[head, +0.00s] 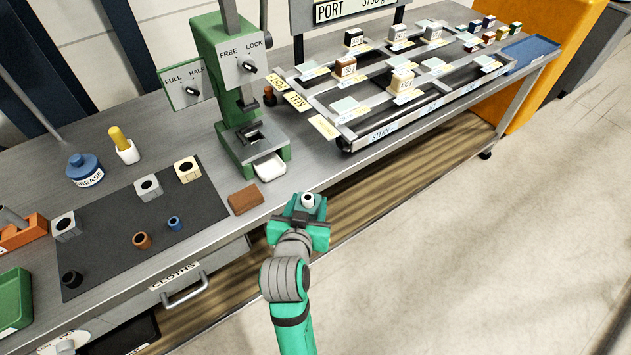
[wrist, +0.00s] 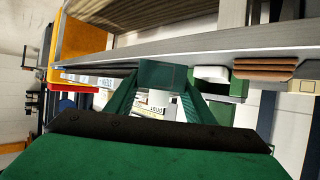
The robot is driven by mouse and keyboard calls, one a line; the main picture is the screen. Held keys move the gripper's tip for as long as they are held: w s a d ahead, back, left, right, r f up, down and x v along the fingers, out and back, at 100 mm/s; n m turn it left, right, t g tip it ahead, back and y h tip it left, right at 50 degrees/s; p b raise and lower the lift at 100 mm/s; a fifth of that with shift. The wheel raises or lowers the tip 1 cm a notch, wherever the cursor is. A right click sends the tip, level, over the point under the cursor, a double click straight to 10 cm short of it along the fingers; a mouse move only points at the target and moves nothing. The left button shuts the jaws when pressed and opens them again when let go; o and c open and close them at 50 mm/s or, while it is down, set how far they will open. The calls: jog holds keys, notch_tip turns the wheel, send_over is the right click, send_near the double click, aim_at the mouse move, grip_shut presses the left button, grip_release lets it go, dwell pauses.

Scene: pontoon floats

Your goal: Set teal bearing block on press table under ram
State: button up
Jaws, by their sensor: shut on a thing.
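My gripper (head: 302,217) is shut on the teal bearing block (wrist: 162,76). In the head view the block's teal sides blend with my green fingers, and a pale ring with a dark centre shows on top. The block is held in front of the bench edge, clear of the bench. The green press (head: 222,45) stands on the bench, up and left of my gripper. Its grey press table (head: 247,152) sits low between the green sides, under the ram (head: 247,100). No block shows on the press table.
A dark mat (head: 190,215) with grey blocks and coloured bushings lies left. A rack (head: 345,140) with labelled blocks stands right. Open floor lies to the right.

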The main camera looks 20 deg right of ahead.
jog(key=a+f+n+y, duration=0.2)
jog(key=a+f, duration=0.3)
jog(key=f, duration=1)
jog(key=s+a+f+n+t+y, duration=0.1)
jog(key=a+f+n+y, duration=0.2)
jog(key=f, duration=1.3)
jog(key=a, duration=0.3)
jog(key=shift+a+y, duration=0.3)
jog(key=shift+w+f, duration=0.1)
